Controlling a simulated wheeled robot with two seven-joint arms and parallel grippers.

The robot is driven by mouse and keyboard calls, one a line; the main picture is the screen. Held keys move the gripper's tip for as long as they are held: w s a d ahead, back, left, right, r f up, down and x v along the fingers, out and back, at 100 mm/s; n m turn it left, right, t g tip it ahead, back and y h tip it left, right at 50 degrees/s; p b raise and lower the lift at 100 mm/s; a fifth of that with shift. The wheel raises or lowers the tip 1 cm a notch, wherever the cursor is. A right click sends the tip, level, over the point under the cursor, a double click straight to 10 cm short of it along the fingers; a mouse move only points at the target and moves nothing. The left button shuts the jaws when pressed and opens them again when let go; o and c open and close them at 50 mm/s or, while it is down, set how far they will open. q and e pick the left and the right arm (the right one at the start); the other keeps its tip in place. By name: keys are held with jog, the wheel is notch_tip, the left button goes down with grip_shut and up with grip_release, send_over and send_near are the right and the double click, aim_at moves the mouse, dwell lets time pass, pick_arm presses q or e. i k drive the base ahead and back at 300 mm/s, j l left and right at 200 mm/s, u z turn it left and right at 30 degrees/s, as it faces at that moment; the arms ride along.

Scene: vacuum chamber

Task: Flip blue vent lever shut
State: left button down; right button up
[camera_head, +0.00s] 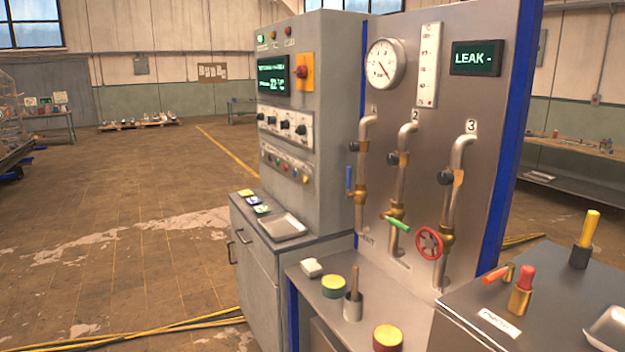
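The blue vent lever (349,178) is on the brass valve of pipe 1 (361,215), the leftmost of three pipes on the grey panel. The lever stands roughly upright, in line with the pipe, on the pipe's left side. A partly hidden label at the foot of this pipe seems to read "VENT". Neither of my grippers is in view.
A green lever (398,224) sits on pipe 2 and a red handwheel (429,243) on pipe 3. Loose items stand on the bench below. Open floor (120,240) lies left.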

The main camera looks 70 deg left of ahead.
aim_at(349, 177)
jog(key=u, duration=1.8)
jog(key=i+j, duration=0.6)
jog(key=j, duration=0.25)
